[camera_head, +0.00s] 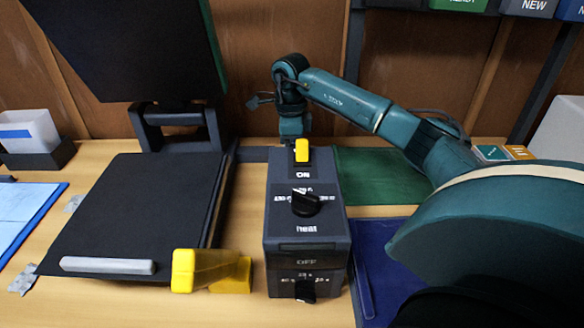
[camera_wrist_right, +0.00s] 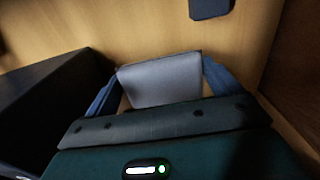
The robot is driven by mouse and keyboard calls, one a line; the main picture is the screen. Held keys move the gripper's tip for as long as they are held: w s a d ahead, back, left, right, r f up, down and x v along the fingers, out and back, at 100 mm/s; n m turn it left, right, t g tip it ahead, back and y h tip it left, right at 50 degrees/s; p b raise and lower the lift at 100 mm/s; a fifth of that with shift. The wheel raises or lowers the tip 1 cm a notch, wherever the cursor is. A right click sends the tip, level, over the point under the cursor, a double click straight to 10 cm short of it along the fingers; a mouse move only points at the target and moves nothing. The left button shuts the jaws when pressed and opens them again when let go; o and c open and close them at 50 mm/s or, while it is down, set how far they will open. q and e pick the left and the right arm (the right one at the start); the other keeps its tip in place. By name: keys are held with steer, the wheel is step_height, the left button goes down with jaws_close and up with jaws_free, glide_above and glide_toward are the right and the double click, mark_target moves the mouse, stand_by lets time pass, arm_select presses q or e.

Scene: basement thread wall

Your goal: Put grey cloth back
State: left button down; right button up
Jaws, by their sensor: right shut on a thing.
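The grey cloth (camera_wrist_right: 160,82) shows in the right wrist view as a smooth grey piece between the two blue fingers of my right gripper (camera_wrist_right: 162,68). The gripper is shut on it. In the head view my right arm reaches in from the right and its wrist points down behind the dark control box (camera_head: 306,232). There the gripper's fingertips and the cloth are hidden by the box. My left gripper is not in view.
A black press plate (camera_head: 140,205) with a raised black upper plate (camera_head: 135,45) stands at left. A yellow block (camera_head: 210,271) lies beside the control box. A green mat (camera_head: 380,177) and a blue mat (camera_head: 378,250) lie right of the box, partly under my arm.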

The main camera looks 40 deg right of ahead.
steer(key=shift+f, duration=2.1)
steer(key=shift+f, duration=0.1)
steer(key=shift+f, duration=0.15)
steer(key=o, duration=0.6)
step_height(320, 180, up, 12)
steer(key=shift+r, duration=0.25)
